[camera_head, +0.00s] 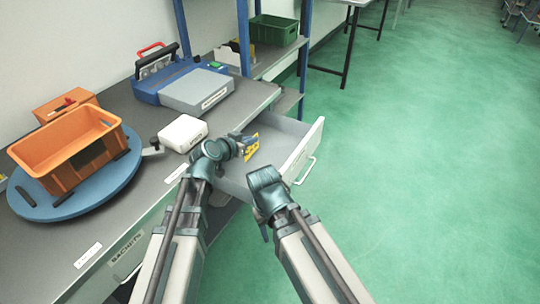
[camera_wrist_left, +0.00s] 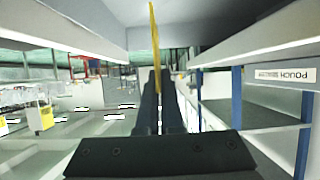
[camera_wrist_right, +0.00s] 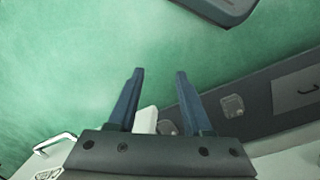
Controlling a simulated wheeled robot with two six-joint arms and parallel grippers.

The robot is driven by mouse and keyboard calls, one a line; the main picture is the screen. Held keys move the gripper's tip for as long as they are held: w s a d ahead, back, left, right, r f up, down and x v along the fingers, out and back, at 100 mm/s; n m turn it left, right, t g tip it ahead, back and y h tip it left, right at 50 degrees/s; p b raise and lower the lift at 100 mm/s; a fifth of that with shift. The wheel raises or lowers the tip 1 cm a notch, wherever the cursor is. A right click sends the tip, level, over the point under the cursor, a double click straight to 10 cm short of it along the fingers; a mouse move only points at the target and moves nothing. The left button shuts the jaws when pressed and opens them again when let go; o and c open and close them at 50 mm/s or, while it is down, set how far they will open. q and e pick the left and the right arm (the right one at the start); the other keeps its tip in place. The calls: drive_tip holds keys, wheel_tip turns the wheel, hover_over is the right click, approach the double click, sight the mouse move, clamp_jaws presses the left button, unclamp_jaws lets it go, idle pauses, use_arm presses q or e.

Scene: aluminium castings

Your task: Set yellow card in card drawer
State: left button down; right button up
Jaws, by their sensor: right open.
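The yellow card (camera_head: 252,148) is held at the tip of my left gripper (camera_head: 242,145), over the open drawer. In the left wrist view the card (camera_wrist_left: 154,38) stands edge-on between the nearly closed fingers (camera_wrist_left: 160,85). The grey drawer (camera_head: 304,150) is pulled out from under the bench, with its front panel and handle facing right. The card's lower edge is partly unclear, so I cannot tell whether it touches the drawer floor. My right gripper (camera_wrist_right: 159,72) is open and empty, pointing down over the green floor; in the head view its wrist hides most of it.
The bench holds an orange crate (camera_head: 62,160) on a blue turntable (camera_head: 60,208), a white box (camera_head: 183,133) and a blue and grey device (camera_head: 197,92). A green bin (camera_head: 273,30) is on the shelf behind. The floor at right is clear.

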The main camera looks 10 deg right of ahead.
use_arm(q)
drive_tip(key=f+b, duration=0.7)
drive_tip(key=d+f+b, duration=0.1)
drive_tip(key=f+b, duration=0.2)
drive_tip(key=shift+w+f, duration=0.25)
drive_tip(key=shift+f, duration=0.15)
drive_tip(key=shift+r, duration=0.15)
use_arm(e)
wheel_tip(320, 180, down, 11)
drive_tip(key=d, duration=0.1)
drive_tip(key=shift+r, duration=0.2)
drive_tip(key=shift+w, duration=0.1)
use_arm(q)
drive_tip(key=c, duration=1.5)
unclamp_jaws()
drive_tip(key=shift+f+b, duration=0.2)
drive_tip(key=shift+b, duration=0.1)
drive_tip(key=shift+c, duration=0.2)
drive_tip(key=o, duration=0.5)
drive_tip(key=shift+c, duration=0.2)
use_arm(e)
drive_tip(key=shift+f, duration=0.15)
use_arm(q)
drive_tip(key=shift+r, duration=0.1)
